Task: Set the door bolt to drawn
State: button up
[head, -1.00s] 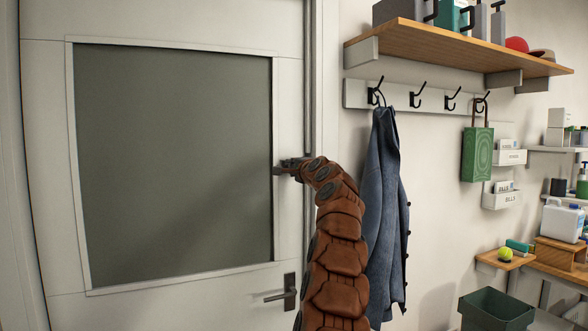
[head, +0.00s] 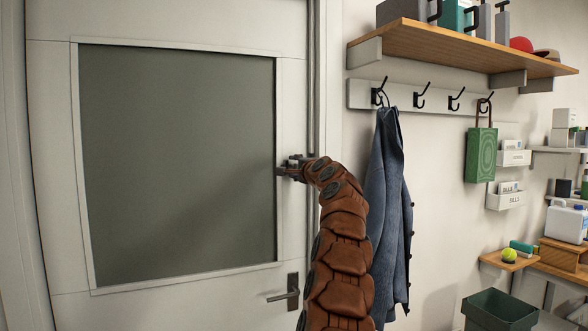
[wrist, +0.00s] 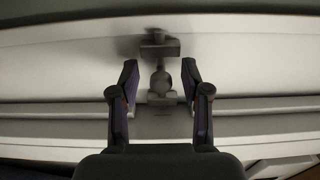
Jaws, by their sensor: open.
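The white door (head: 165,285) with a large grey panel fills the left of the head view. The door bolt (wrist: 160,80) shows in the wrist view as a small grey fitting with a rounded knob, lying between and just beyond my fingers. My gripper (wrist: 160,90) is open, with one finger on each side of the bolt's knob and a visible gap on both sides. In the head view my gripper (head: 291,168) is at the door's right edge, above the handle, and my arm hides part of the bolt there. I cannot tell the bolt's exact position.
A dark lever handle (head: 288,292) sits lower on the door. A blue jacket (head: 388,215) hangs from the hook rail close to the right of my arm. A wooden shelf (head: 460,50) juts out above. A dark green bin (head: 498,311) stands lower right.

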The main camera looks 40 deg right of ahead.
jog(key=shift+s+a+r, duration=0.15)
jog(key=shift+s+r, duration=0.1)
jog(key=shift+s, duration=0.25)
jog(key=shift+s+a+f, duration=0.1)
jog(key=shift+s, duration=0.3)
jog(key=shift+s+a+f, duration=0.1)
jog(key=shift+s+a, duration=0.2)
jog(key=shift+a, duration=0.05)
jog(key=shift+s, duration=0.6)
jog(key=shift+v, duration=1.1)
send_near(296, 166)
jog(key=shift+s+a+f, duration=0.15)
jog(key=shift+s+a, duration=0.25)
jog(key=shift+s, duration=0.15)
